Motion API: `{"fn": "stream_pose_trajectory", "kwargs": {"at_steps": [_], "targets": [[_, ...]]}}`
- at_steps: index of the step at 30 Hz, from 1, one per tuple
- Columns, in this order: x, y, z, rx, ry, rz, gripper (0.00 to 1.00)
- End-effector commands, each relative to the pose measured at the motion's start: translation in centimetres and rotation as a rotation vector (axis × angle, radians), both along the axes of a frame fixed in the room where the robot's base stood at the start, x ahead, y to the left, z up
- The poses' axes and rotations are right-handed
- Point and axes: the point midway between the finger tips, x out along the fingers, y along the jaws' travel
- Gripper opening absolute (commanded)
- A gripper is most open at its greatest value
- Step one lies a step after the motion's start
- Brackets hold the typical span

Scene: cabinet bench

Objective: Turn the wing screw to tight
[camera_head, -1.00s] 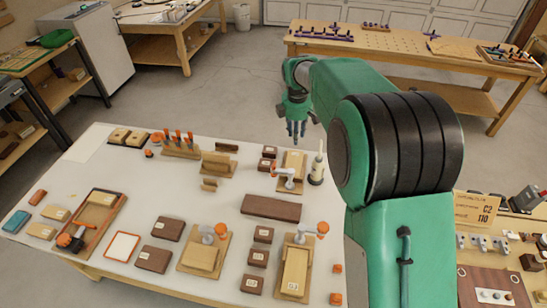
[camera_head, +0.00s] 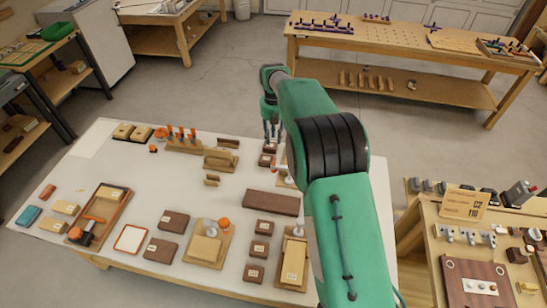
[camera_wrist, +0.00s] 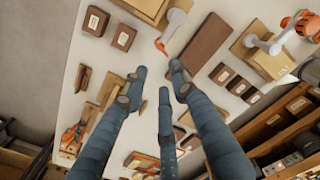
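I cannot make out which part is the wing screw. Several clamp fixtures with grey arms and orange ends sit on wooden boards. One clamp (camera_head: 222,225) stands at the front middle of the white table, and another (camera_head: 297,232) stands right of it. A third orange-ended clamp (camera_head: 279,167) is mostly hidden by my arm; in the wrist view an orange-tipped clamp (camera_wrist: 161,46) shows just beyond my fingers. My gripper (camera_head: 273,131) hangs over the far right part of the table. In the wrist view its fingers (camera_wrist: 158,80) are spread, with nothing held between them.
Dark wooden blocks (camera_head: 272,203) lie around the clamps. A rack of orange-handled tools (camera_head: 182,141) stands at the back left. A tray (camera_head: 97,215) with an orange tool lies at the front left. Another bench (camera_head: 470,270) stands at the right.

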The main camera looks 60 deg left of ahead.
Motion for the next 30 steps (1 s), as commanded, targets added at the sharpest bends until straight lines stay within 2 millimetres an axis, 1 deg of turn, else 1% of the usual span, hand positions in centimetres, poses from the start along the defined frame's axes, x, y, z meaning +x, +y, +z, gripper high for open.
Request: {"fn": "stream_pose_trajectory", "kwargs": {"at_steps": [10,16,23,30], "targets": [[0.0,0.0,-0.2,0.0,0.0,-0.002,0.28],[0.0,-0.1,-1.3,-0.001,0.0,-0.003,0.28],[0.0,-0.1,-4.1,-0.003,0.001,-0.003,0.28],[0.0,-0.1,-7.9,-0.001,0.0,-0.004,0.28]]}}
